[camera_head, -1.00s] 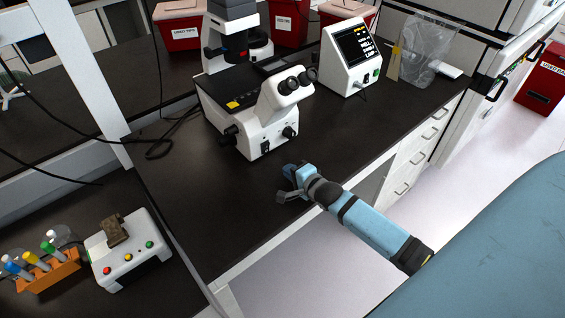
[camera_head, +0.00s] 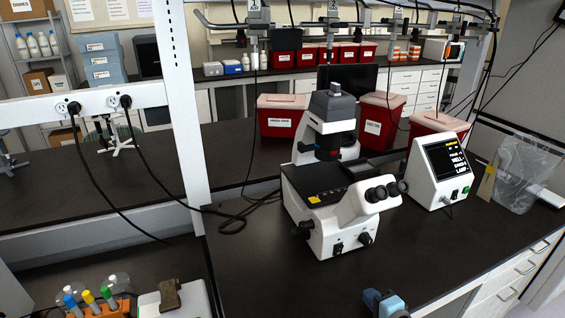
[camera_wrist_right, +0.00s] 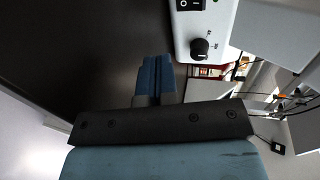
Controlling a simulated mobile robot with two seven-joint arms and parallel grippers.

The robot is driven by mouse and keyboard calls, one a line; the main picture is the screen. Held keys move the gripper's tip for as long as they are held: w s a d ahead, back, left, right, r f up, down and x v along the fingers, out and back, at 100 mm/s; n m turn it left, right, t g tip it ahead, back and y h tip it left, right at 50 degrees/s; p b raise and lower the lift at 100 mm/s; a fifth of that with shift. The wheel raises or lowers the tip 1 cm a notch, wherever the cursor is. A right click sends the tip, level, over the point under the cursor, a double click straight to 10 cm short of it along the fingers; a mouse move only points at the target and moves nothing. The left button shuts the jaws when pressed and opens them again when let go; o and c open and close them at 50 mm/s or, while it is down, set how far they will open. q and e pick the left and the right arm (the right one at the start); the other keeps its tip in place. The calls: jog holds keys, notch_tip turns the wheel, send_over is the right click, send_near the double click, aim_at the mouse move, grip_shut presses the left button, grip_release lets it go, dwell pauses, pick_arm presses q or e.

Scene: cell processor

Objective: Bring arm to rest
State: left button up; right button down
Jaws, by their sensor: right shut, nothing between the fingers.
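My right gripper (camera_head: 383,302) shows at the bottom edge of the head view, over the front of the black bench. Its blue fingers (camera_wrist_right: 156,80) are together and empty in the right wrist view. The rest of the right arm is cut off below the head view. A white instrument side with a switch and dark knob (camera_wrist_right: 200,48) is close to the fingers in the wrist view; I see no contact. My left gripper is not in view.
The microscope (camera_head: 330,195) stands on the black bench (camera_head: 250,270) behind the gripper. A white display unit (camera_head: 440,172) and a clear bag (camera_head: 515,175) stand to its right. A tube rack (camera_head: 100,305) is at the lower left. Bare bench lies left of the gripper.

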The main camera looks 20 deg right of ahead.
jog(key=s+a+n+g, duration=0.2)
jog(key=s+a+n, duration=0.2)
jog(key=shift+g, duration=0.3)
jog(key=s+a+r+n+g, duration=0.2)
jog(key=s+n+g, duration=0.1)
jog(key=s+n, duration=0.25)
jog(key=s+a+r+n+g+h, duration=0.1)
jog(key=s+a+r+n+g, duration=0.15)
jog(key=s+n, duration=0.35)
jog(key=s+a+r+n+g, duration=0.2)
jog(key=s+n+g, duration=0.2)
jog(key=s, duration=0.4)
jog(key=w+a+f+t+y, duration=0.1)
jog(key=w+a+f+t, duration=0.2)
jog(key=f, duration=0.4)
jog(key=w+a+f+t+y, duration=0.1)
jog(key=w+a+f+t, duration=0.2)
jog(key=f+t, duration=0.2)
jog(key=shift+w+a+f+y, duration=0.15)
jog(key=shift+a+f+y, duration=0.2)
jog(key=shift+f, duration=0.5)
